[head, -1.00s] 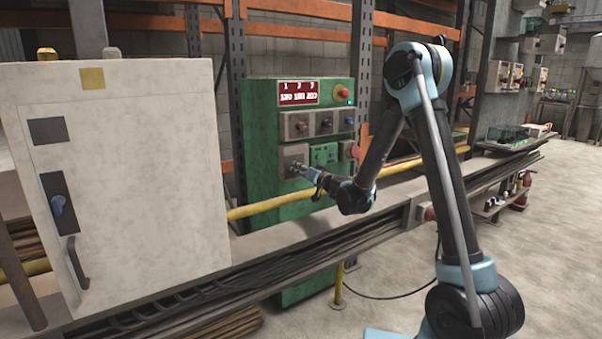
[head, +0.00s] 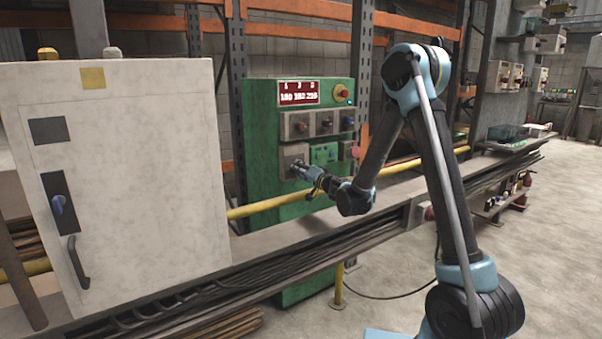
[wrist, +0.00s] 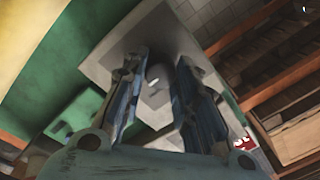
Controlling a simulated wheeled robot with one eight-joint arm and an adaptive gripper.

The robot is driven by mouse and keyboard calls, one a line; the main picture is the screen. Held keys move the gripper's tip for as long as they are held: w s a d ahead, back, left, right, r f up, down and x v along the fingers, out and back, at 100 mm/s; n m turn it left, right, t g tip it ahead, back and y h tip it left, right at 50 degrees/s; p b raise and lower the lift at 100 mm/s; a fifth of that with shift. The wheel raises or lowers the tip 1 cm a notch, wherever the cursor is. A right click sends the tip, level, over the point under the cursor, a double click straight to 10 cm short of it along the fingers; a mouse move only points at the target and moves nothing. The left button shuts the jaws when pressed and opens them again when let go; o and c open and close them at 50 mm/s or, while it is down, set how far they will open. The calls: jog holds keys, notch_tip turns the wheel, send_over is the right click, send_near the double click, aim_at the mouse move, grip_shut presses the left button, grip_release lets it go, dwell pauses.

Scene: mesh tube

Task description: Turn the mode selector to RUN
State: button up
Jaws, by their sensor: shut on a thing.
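The green control cabinet (head: 262,130) stands beyond the rail. A grey switch plate (head: 290,152) sits at the lower left of its front. My gripper (head: 297,167) reaches this plate from the right. In the wrist view my two fingers (wrist: 158,72) are on both sides of a grey selector knob (wrist: 157,88) in front of the grey plate (wrist: 112,62). The gripper is shut on the knob. A small pale mark shows on the knob. Its lettering and the position it points to cannot be read; the fingers hide part of it.
Several other knobs (head: 326,123) sit in a row above, below a red display (head: 298,92). A red button (head: 342,92) is at upper right. A yellow pipe (head: 262,209) and a rail run in front. A white cabinet (head: 130,170) stands at left.

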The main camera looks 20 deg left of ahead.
jog(key=shift+w+d, duration=0.1)
jog(key=shift+w, duration=0.15)
jog(key=o, duration=1.1)
jog(key=shift+s, duration=0.1)
jog(key=v, duration=1.2)
jog(key=shift+f, duration=0.1)
